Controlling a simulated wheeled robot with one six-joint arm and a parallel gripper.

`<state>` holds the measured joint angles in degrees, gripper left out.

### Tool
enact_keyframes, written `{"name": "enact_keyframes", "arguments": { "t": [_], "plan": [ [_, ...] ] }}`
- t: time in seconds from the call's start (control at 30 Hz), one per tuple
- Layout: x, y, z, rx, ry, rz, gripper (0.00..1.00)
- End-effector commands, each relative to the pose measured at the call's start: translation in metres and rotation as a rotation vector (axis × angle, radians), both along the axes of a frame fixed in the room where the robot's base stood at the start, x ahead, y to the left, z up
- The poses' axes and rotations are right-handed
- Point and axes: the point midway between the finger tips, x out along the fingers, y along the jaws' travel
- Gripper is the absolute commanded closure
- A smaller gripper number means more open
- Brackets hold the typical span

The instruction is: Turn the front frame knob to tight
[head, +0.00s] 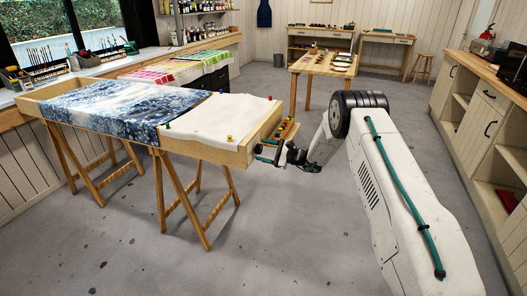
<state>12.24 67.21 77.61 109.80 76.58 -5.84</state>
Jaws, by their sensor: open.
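The wooden silk frame (205,149) stands on trestles at the left, with blue-and-white patterned silk (125,108) and plain white silk (215,115) across it. A small dark knob (258,148) shows at the frame's near right end. My gripper (267,150) is at that end, open, its teal-tipped fingers pointing left toward the knob, one above and one below it. The knob is small and partly hidden by the fingers. I cannot tell whether they touch it, nor how it is set.
Coloured pins (229,138) stand along the white silk's edges. Wooden trestle legs (200,205) are below the frame. A small table (325,62) and a stool (422,68) stand at the back. A cabinet (485,110) lines the right wall. The grey floor (290,235) in front is clear.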

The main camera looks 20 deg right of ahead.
Motion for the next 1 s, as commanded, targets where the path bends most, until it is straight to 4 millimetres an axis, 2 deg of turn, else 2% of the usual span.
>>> {"name": "enact_keyframes", "arguments": {
  "t": [0.1, 0.37, 0.53, 1.0],
  "plan": [
    [0.0040, 0.0070, 0.0001, 0.001, 0.001, 0.001, 0.37],
    [0.0049, 0.0077, 0.0001, 0.001, 0.001, 0.000, 0.37],
    [0.0048, 0.0071, 0.0000, 0.001, 0.001, 0.000, 0.82],
    [0.0042, 0.0064, -0.0007, 0.049, 0.070, 0.000, 0.82]
  ]
}}
